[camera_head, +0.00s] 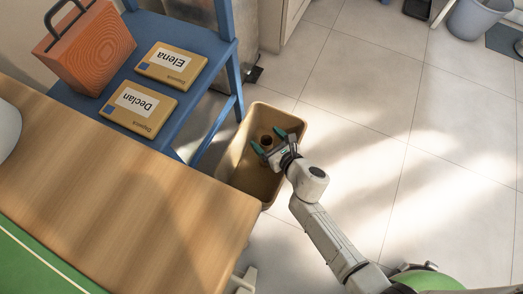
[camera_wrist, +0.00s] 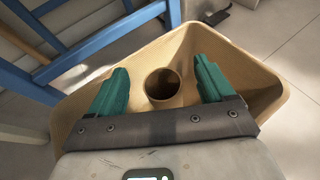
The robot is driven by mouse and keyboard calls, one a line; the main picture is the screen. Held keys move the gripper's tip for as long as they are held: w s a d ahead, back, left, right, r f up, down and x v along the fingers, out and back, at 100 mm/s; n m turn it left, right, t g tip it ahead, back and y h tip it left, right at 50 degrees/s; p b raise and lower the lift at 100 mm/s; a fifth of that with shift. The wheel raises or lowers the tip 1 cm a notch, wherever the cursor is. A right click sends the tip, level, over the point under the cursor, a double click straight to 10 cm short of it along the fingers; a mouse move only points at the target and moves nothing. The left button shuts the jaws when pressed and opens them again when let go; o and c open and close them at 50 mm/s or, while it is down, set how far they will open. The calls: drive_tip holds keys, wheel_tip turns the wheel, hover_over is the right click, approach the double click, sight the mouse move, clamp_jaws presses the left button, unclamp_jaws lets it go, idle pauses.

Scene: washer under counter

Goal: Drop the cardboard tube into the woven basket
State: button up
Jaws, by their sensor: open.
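The tan basket (camera_head: 292,114) stands on the floor beside the wooden table, and it fills much of the wrist view (camera_wrist: 268,88). The brown cardboard tube (camera_head: 266,142) is inside the basket, upright with its open end facing up; it also shows in the wrist view (camera_wrist: 162,88). My gripper (camera_head: 267,138) is over the basket with its green fingers spread open. In the wrist view my gripper (camera_wrist: 160,70) has a finger on either side of the tube, with visible gaps between. The tube's lower end is hard to make out.
The wooden table (camera_head: 130,200) lies close on the left of the basket. A blue stand (camera_head: 205,45) holds two labelled boxes (camera_head: 172,64) and an orange bag (camera_head: 88,50). The tiled floor to the right is largely clear; a grey bin (camera_head: 478,18) stands far off.

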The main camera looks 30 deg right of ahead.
drive_tip(key=p+v, duration=0.2)
drive_tip(key=v, duration=0.6)
drive_tip(key=shift+s+r, duration=0.15)
drive_tip(key=shift+s, duration=0.25)
drive_tip(key=shift+d, duration=0.15)
